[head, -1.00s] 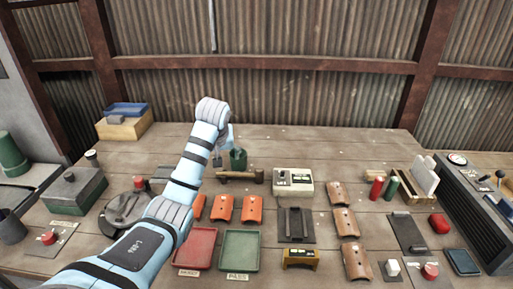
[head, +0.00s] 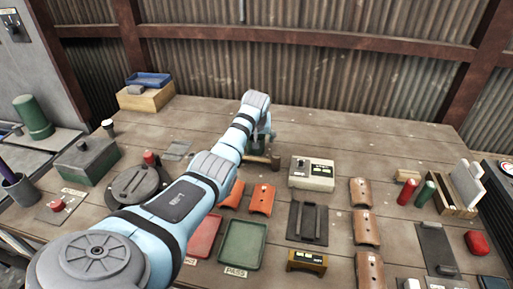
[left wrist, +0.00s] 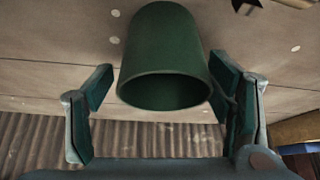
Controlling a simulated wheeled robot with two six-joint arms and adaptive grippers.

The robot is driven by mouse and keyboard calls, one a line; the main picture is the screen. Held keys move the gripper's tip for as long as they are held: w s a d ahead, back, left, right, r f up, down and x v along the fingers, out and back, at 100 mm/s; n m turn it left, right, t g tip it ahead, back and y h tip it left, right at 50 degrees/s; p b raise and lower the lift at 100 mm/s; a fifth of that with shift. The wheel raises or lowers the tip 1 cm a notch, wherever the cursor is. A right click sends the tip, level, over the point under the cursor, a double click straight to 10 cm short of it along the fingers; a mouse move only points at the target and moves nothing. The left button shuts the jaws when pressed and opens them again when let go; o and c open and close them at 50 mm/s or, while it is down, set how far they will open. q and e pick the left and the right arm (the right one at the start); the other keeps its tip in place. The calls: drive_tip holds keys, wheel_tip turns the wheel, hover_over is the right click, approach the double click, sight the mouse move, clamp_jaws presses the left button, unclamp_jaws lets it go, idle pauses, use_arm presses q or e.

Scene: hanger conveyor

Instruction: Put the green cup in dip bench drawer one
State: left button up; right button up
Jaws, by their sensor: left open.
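The green cup (head: 264,146) stands on the wooden table near its back, partly hidden behind my left arm's wrist. In the left wrist view the green cup (left wrist: 165,45) fills the upper middle, its dark open mouth facing the camera. My left gripper (left wrist: 164,84) is open, with one finger on each side of the cup. The right finger looks very close to the cup wall; I cannot tell whether it touches. There is a gap at the left finger. My right gripper is not in view. I cannot make out a drawer marked dip bench one.
A hammer (head: 262,160) lies just in front of the cup, and a control box (head: 311,173) stands to its right. Red (head: 203,238) and green (head: 243,244) trays lie nearer. A larger green cylinder (head: 34,118) stands on the left bench. The back right tabletop is clear.

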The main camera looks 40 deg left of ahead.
use_arm(q)
drive_tip(key=shift+b+x, duration=0.4)
drive_tip(key=shift+x, duration=0.65)
drive_tip(key=shift+s+r, duration=0.1)
drive_tip(key=shift+s, duration=0.15)
drive_tip(key=c, duration=1.4)
drive_tip(key=shift+r, duration=0.1)
